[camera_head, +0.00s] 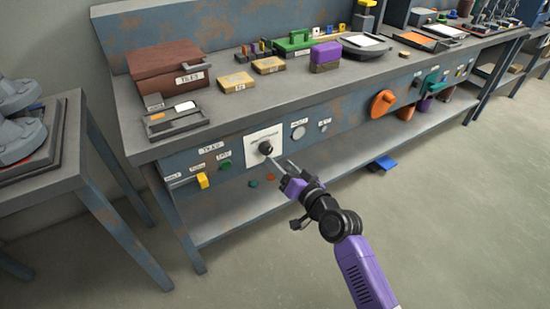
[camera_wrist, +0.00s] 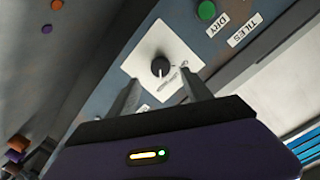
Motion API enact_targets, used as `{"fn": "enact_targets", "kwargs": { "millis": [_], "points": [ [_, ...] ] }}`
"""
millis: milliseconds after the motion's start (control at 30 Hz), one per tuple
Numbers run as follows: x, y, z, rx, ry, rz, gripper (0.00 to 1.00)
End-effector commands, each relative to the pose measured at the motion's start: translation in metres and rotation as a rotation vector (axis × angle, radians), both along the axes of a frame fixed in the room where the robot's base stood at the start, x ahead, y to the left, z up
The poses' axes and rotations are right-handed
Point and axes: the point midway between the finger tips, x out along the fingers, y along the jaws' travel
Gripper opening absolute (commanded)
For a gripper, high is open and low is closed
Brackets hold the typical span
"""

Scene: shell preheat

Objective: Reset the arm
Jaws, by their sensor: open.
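My gripper (camera_head: 279,168) is open, its two thin grey fingers pointing at the front panel of the workbench. In the wrist view, my gripper (camera_wrist: 160,95) has its fingers apart below and to either side of a black knob (camera_wrist: 160,67). The black knob (camera_head: 266,148) sits on a white square plate (camera_head: 258,138) with printed marks. I see nothing held between the fingers. Whether a fingertip touches the knob or plate is hard to tell. My purple and black arm reaches in from the lower right of the head view.
The workbench (camera_head: 130,130) carries a brown box (camera_head: 168,68), a purple block (camera_head: 325,56) and a green tool (camera_head: 294,41). An orange object (camera_head: 383,103) sticks out farther right.

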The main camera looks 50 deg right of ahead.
Motion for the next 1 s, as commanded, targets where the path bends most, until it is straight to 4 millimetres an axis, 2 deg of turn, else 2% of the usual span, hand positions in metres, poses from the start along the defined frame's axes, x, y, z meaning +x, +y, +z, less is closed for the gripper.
{"fn": "enact_targets", "kwargs": {
  "millis": [200, 767, 867, 933, 1000],
  "points": [
    [-0.01, 0.003, 0.002, 0.0, 0.0, 0.0, 0.58],
    [-0.01, 0.002, 0.003, -0.001, -0.005, -0.004, 0.58],
    [-0.012, -0.004, 0.012, -0.034, -0.025, -0.028, 0.58],
    [-0.014, -0.008, 0.03, -0.083, -0.054, -0.05, 0.58],
    [-0.03, -0.001, 0.039, -0.153, -0.063, -0.07, 0.58]
  ]
}}
